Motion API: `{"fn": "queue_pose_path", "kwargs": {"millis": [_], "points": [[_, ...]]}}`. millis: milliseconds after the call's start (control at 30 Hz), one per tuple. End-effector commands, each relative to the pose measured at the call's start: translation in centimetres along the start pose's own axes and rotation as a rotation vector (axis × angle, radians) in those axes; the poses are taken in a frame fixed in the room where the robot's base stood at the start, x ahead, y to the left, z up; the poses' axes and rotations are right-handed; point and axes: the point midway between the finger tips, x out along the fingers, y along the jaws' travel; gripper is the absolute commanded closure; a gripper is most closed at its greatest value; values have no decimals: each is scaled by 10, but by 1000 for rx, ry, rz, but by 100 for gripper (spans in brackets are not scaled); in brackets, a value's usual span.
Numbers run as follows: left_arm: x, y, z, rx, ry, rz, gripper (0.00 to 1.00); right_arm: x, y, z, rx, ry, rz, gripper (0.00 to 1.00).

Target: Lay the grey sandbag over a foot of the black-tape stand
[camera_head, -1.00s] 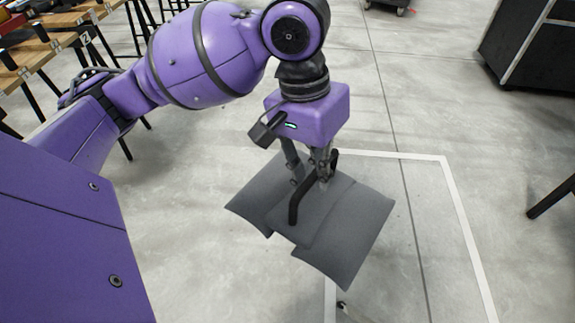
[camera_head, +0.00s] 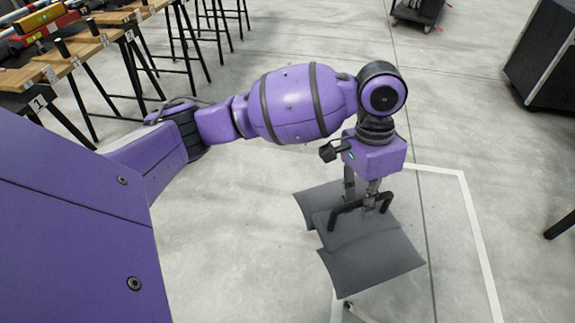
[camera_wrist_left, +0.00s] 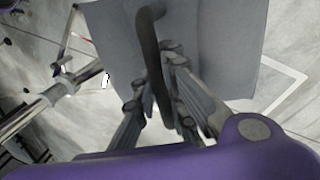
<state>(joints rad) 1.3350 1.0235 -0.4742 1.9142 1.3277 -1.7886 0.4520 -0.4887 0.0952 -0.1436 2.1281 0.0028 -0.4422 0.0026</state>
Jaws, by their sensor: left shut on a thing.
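The grey sandbag (camera_head: 372,266) hangs from my left gripper (camera_head: 362,198) by its black handle, with its two halves spread to either side, above the floor. The left wrist view shows the fingers (camera_wrist_left: 166,72) shut around the black handle, with the grey bag (camera_wrist_left: 225,38) behind it. Left of the bag in that view is a metal stand (camera_wrist_left: 36,108) with tubes and a clamp joint, apart from the bag. I cannot make out its tape colour. In the head view, only a small end of something (camera_head: 349,305) shows below the bag. My right gripper is out of view.
White tape (camera_head: 478,235) marks a rectangle on the floor around the bag's area. Tables with black legs (camera_head: 110,45) stand at the far left. A black case (camera_head: 552,60) stands at the right back. The floor between is clear.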

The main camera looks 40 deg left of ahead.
Motion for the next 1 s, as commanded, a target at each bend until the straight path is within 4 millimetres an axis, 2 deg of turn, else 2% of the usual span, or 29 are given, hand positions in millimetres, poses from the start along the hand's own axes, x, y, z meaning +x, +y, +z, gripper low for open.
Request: {"fn": "queue_pose_path", "kwargs": {"millis": [33, 100, 400, 800, 1000], "points": [[5, -1, -11, 52, 1, 2, 100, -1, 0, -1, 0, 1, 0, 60], [20, -5, -19, 132, -14, 1, 100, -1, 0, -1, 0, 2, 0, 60], [92, -20, -44, 487, -87, 0, 100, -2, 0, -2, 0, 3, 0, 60], [185, -37, -54, 1003, -193, -4, 100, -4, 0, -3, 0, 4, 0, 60], [222, -45, -53, 1243, -242, -5, 100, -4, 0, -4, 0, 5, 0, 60]]}}
